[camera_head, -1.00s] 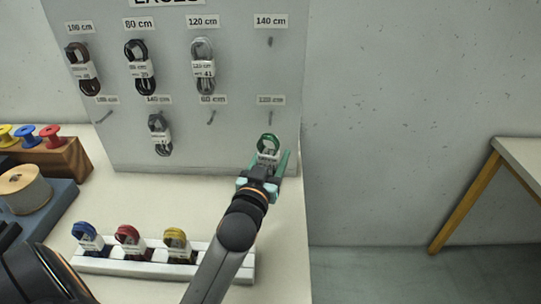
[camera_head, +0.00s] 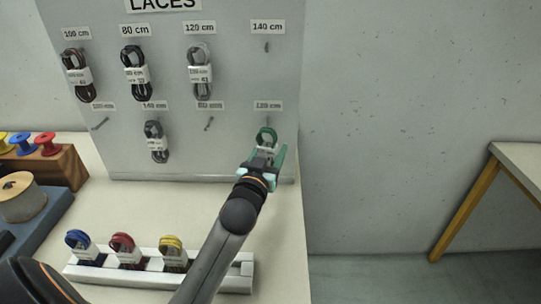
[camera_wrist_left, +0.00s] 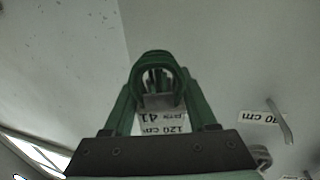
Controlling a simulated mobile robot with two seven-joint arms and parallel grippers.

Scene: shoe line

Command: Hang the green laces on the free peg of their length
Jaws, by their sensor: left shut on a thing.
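The green laces (camera_head: 266,136) are a coiled loop with a pale paper band; in the wrist view the band (camera_wrist_left: 160,124) reads 120 cm. My left gripper (camera_head: 262,163) is shut on the laces and holds them upright, close to the board at its lower right. The laces (camera_wrist_left: 158,68) also show between the fingers of my left gripper (camera_wrist_left: 163,108) in the wrist view. The lower right 120 cm label (camera_head: 268,106) is just above the loop. Its peg is mostly hidden behind the laces; I cannot tell whether it is inside the loop. My right gripper is not in view.
The lace board (camera_head: 235,150) has dark laces (camera_head: 135,72) and grey laces (camera_head: 199,72) on several pegs. The upper 140 cm peg (camera_head: 267,47) is bare. A white rack (camera_head: 235,270) holds blue, red and yellow laces. Spools stand at the left.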

